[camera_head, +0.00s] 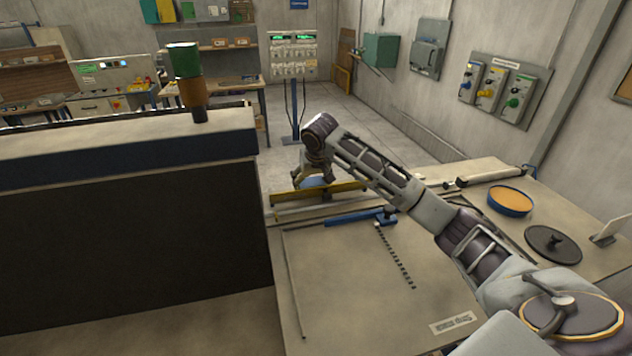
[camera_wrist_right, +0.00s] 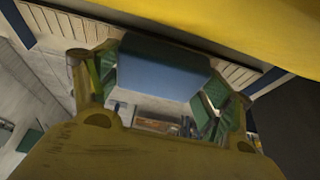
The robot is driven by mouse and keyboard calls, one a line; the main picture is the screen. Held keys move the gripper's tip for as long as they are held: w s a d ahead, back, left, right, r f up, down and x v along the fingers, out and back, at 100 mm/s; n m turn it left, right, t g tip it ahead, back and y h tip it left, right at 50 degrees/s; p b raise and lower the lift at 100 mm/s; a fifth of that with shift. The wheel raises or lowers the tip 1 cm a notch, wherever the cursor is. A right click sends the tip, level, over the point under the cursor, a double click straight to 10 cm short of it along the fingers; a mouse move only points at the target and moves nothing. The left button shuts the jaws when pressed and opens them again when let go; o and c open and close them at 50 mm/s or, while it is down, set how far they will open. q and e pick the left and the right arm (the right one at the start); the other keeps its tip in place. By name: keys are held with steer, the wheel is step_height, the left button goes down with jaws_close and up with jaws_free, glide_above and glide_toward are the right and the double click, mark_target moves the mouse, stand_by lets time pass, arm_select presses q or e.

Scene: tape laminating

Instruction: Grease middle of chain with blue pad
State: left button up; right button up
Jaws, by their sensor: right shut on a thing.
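My right gripper (camera_head: 316,172) reaches over the far end of the bench and is shut on the blue pad (camera_head: 317,182). In the right wrist view the blue pad (camera_wrist_right: 165,75) sits between the green-lined fingers. The pad is close to a long yellow bar (camera_head: 345,191) at the bench's far edge; I cannot tell whether they touch. A yellow surface also fills the top right of the wrist view (camera_wrist_right: 250,25). A dark, segmented strip (camera_head: 396,257) lies on the bench top; I cannot tell whether it is the chain. My left gripper is not in view.
A blue tool (camera_head: 355,217) lies on the bench (camera_head: 330,275) near the strip. An orange-filled round dish (camera_head: 510,199) and a dark disc with a knob (camera_head: 553,243) stand at the right. A large dark-sided block (camera_head: 130,240) stands at the left.

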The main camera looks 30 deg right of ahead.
mark_target(322, 180)
steer(key=shift+a+f, duration=0.15)
steer(key=shift+w+a, duration=0.25)
steer(key=shift+a, duration=0.6)
steer(key=shift+w+a, duration=0.2)
steer(key=shift+a, duration=0.65)
steer(key=shift+d, duration=0.1)
steer(key=shift+s+d, duration=0.25)
steer(key=shift+d, duration=0.6)
steer(key=shift+s+d, duration=0.2)
steer(key=shift+d, duration=0.6)
steer(key=shift+d, duration=0.15)
steer(key=shift+s+d+r, duration=0.1)
steer(key=shift+s+d, duration=0.1)
steer(key=shift+d, duration=0.6)
steer(key=shift+s+d+r, duration=0.1)
steer(key=shift+s+d, duration=0.05)
steer(key=shift+d, duration=0.65)
steer(key=shift+d, duration=0.15)
steer(key=shift+s+d+f, duration=0.1)
steer(key=shift+s+d, duration=0.15)
steer(key=shift+d, duration=0.5)
steer(key=shift+s+d+f, duration=0.1)
steer(key=shift+s+d, duration=0.15)
steer(key=shift+d, duration=0.5)
